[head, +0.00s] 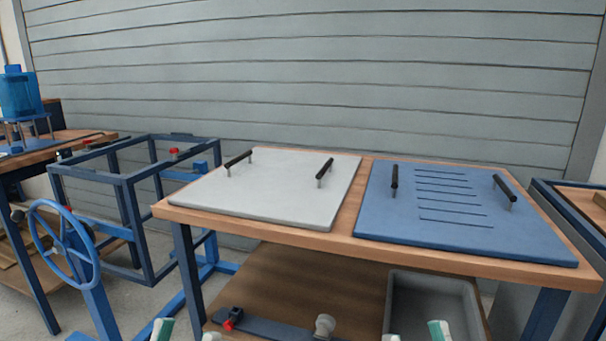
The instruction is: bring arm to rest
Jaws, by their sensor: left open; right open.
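My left gripper (187,334) shows only as two fingertips at the bottom edge of the head view, one with green and white on it. They are spread apart with nothing between them. My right gripper (415,334) shows the same way further right, also open and empty. Both appear in front of the wooden table (345,240). The rest of both grippers and the arms are out of view.
A light grey panel (270,190) and a blue slotted panel (460,210), each with two black handles, lie on the table. Below are a grey bin (434,284) and a blue bar with a red part (233,319). A blue frame with a handwheel (62,244) stands left.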

